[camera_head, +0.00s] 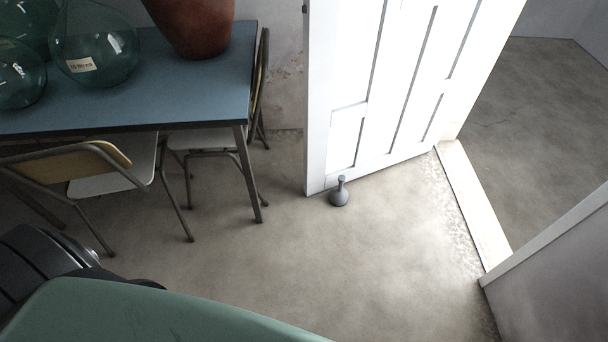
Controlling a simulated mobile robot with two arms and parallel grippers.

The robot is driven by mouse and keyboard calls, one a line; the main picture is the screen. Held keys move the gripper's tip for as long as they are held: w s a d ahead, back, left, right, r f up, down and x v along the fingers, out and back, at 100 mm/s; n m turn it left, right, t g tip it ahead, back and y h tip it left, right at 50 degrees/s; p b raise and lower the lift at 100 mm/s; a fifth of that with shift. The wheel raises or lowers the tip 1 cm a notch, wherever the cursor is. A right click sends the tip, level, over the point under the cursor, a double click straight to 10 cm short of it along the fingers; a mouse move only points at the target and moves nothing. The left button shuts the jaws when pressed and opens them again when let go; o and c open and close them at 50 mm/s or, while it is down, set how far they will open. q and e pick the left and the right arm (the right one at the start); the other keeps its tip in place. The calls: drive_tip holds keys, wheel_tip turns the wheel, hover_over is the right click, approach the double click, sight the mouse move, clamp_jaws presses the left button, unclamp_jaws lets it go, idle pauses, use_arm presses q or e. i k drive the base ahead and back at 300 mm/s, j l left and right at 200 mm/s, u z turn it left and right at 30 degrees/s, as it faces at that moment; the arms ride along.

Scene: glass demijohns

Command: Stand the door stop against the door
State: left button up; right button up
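The door stop (339,194) is a small dark grey piece with a round base and a narrow neck. It stands upright on the concrete floor at the foot of the white door (345,140), near the door's free lower corner. It looks very close to the door face; I cannot tell whether it touches. The door is open, with panels facing me. Neither of my grippers is in view.
A blue-topped table (190,85) stands at left with green glass demijohns (95,45) and a terracotta pot (192,25). Chairs (85,165) stand by it. A pale threshold (475,205) crosses the doorway at right. The middle floor is clear.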

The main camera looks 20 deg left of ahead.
sight(338, 196)
drive_tip(key=i+u, duration=0.1)
drive_tip(key=u, duration=0.3)
drive_tip(key=i+j+u, duration=0.2)
drive_tip(key=i+j, duration=0.15)
drive_tip(key=i+l+u, duration=0.5)
drive_tip(key=i+l, duration=0.15)
